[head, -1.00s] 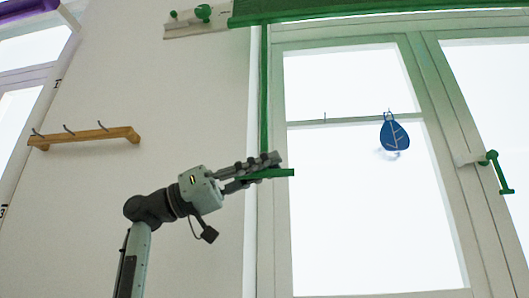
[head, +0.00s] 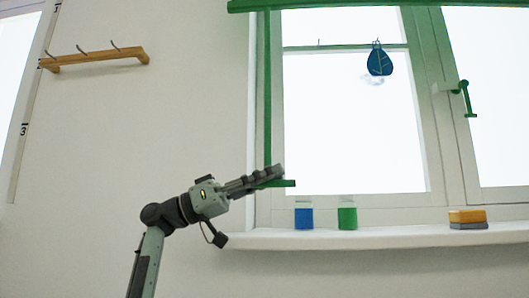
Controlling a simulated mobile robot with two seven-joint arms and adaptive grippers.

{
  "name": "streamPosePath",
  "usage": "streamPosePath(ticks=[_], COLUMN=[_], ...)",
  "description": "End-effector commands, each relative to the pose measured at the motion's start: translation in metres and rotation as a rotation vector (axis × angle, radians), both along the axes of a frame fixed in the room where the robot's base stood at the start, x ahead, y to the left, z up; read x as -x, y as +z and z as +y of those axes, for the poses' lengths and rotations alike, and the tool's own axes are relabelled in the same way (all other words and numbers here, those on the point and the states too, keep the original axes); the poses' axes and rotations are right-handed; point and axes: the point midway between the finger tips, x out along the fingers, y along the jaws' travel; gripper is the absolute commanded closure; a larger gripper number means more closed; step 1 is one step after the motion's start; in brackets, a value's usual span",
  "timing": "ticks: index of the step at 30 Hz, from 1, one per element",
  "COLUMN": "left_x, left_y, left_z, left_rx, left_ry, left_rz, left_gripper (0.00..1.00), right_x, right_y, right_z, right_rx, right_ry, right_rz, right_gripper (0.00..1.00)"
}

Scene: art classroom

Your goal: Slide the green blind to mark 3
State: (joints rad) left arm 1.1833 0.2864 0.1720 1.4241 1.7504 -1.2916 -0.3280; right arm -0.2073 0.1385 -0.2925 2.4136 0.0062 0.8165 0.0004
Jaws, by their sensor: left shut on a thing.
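The green blind's lower bar (head: 380,6) crosses the upper part of the window along the top of the picture. Glass shows below it, and the blind above is cut off. A thin green vertical strip (head: 267,95) runs down the window's left side towards a short green handle (head: 284,184). My left gripper (head: 272,178) is shut on this handle, just above the sill. A mark strip (head: 30,97) at far left shows mark 1 at the top and mark 3 (head: 24,130) lower. My right gripper is not in view.
The white sill (head: 370,237) holds a blue jar (head: 304,217), a green jar (head: 347,216) and a yellow-and-grey block (head: 467,218). A green window latch (head: 465,97) sticks out at right. A wooden hook rack (head: 95,59) is on the wall.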

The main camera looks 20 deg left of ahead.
Motion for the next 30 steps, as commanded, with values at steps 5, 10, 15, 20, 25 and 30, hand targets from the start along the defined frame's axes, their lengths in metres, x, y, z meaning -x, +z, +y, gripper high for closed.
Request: streamPosePath(ticks=[5,10,15,20,25,30], left_x=[-0.011,-0.013,-0.013,-0.013,-0.011,-0.01], left_y=[-0.019,-0.021,-0.021,-0.021,-0.02,-0.019], left_z=[0.002,0.002,0.002,0.002,0.001,0.001], left_rx=[0.0,0.001,0.002,0.002,0.001,0.001], left_ry=[0.006,0.007,0.008,0.007,0.006,0.004], left_rz=[0.011,0.011,0.011,0.011,0.007,0.004], left_gripper=[1.0,1.0,1.0,0.78,0.66,0.66], right_x=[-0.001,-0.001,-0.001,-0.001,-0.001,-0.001], right_y=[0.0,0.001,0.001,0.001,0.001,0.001], right_z=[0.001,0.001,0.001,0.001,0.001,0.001], right_rx=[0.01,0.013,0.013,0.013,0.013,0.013], right_ry=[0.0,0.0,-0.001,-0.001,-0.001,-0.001], right_rz=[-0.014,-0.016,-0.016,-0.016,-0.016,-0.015], right_gripper=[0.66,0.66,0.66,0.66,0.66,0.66])
